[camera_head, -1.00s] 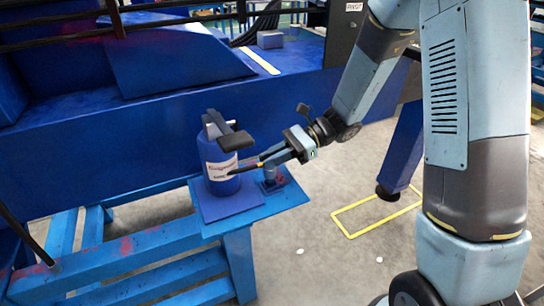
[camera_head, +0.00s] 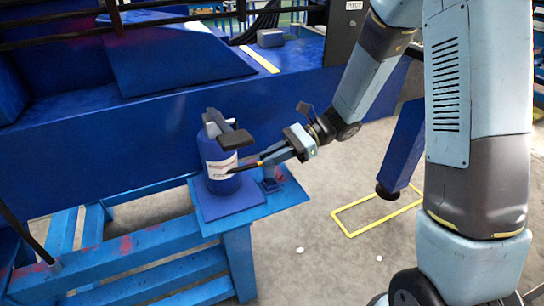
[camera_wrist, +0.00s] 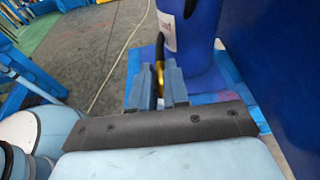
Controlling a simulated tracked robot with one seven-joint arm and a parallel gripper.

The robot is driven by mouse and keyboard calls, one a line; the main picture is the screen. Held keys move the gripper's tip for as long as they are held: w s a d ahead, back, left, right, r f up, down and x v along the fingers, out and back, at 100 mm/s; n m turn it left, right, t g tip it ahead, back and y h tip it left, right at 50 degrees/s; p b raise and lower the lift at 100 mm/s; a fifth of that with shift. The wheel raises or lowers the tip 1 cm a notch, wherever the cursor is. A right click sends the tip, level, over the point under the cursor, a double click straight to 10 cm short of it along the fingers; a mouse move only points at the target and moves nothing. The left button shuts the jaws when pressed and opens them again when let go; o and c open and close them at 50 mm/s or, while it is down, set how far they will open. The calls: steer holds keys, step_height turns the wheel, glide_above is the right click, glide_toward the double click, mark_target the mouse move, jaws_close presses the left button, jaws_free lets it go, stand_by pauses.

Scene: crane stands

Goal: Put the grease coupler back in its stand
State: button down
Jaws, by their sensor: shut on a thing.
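The grease coupler is a thin black piece with a brass-coloured section, shown in the wrist view (camera_wrist: 159,70) between the two fingers of my gripper (camera_wrist: 160,85). In the head view my gripper (camera_head: 268,158) is shut on the coupler (camera_head: 245,168), whose black end points left across the front of a blue canister. I cannot tell whether that end touches the canister. A small blue block (camera_head: 270,185), perhaps the stand, sits on the platform just below my gripper. Its top is partly hidden.
The blue canister (camera_head: 215,155) with a white label and dark top handle stands on a blue plate (camera_head: 232,205) on a blue platform. A large blue machine wall (camera_head: 110,150) rises behind. Open floor (camera_head: 310,210) lies to the right, with a yellow-outlined rectangle.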

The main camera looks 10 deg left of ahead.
steer(key=shift+f, duration=0.25)
steer(key=shift+f, duration=0.8)
steer(key=c, duration=1)
jaws_free()
steer(key=shift+f, duration=0.1)
steer(key=shift+c, duration=0.2)
steer(key=shift+v, duration=2.5)
